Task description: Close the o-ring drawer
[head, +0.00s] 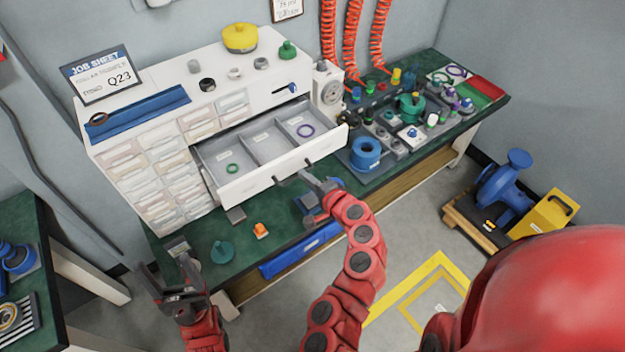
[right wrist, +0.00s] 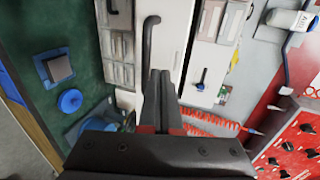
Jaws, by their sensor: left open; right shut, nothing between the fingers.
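The o-ring drawer (head: 245,186) is pulled out of the white cabinet. It has several grey compartments; a green ring (head: 232,168) lies in the left one and a purple ring (head: 305,131) in the right one. Its white front also shows in the right wrist view (right wrist: 174,35), with a dark bar handle (right wrist: 148,38). My right gripper (head: 309,178) is shut and empty, its fingertips close to the drawer front by the handle; in the right wrist view its fingers (right wrist: 160,78) point at the front. I cannot tell if they touch. My left gripper (head: 165,277) is open and empty, low at the left.
Small closed drawers (head: 150,175) fill the cabinet's left side. A teal knob-like part (head: 222,252), an orange part (head: 260,230) and a blue part on a grey block (head: 309,204) stand on the green bench below the drawer. A blue spool (head: 366,152) stands right of the drawer.

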